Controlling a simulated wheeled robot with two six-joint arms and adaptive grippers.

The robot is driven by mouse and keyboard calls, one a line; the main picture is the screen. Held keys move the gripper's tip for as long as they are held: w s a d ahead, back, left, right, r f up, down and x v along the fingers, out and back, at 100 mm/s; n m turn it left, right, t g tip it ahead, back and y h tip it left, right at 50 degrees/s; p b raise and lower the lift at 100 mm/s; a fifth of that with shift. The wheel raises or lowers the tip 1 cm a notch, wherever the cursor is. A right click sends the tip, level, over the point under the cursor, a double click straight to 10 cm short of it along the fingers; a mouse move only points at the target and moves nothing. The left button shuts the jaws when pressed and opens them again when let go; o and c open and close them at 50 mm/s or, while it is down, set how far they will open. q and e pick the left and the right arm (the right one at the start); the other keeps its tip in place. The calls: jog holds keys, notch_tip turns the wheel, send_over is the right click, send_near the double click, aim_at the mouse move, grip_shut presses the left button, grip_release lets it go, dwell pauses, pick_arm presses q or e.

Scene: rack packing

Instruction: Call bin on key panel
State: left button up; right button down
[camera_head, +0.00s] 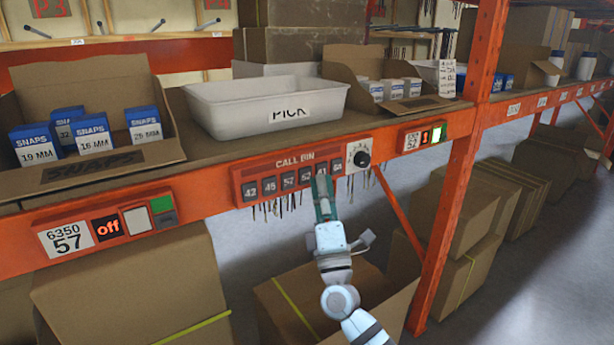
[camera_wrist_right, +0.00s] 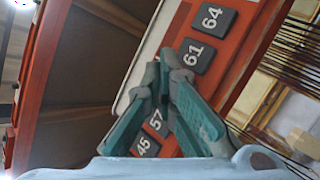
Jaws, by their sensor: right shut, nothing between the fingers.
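The red call bin panel (camera_head: 291,164) is fixed to the orange shelf beam, with a row of dark numbered keys. My right gripper (camera_head: 321,179) is shut and empty, with its tips in front of the right part of the row, by the key 61 (camera_head: 321,169). In the right wrist view, the closed fingertips (camera_wrist_right: 162,65) are beside the key 61 (camera_wrist_right: 196,55). The key 64 (camera_wrist_right: 213,19) is clear above it, and lower keys are partly hidden by the fingers. I cannot tell whether the tips touch the panel. My left gripper is not in view.
A white PICK tray (camera_head: 267,96) stands on the shelf above the panel. An orange post (camera_head: 459,190) and cardboard boxes (camera_head: 290,299) are nearby.

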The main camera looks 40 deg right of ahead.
jog(key=shift+s+a+p, duration=0.1)
jog(key=shift+s+p, duration=0.35)
jog(key=shift+s, duration=1.95)
jog(key=shift+w, duration=0.1)
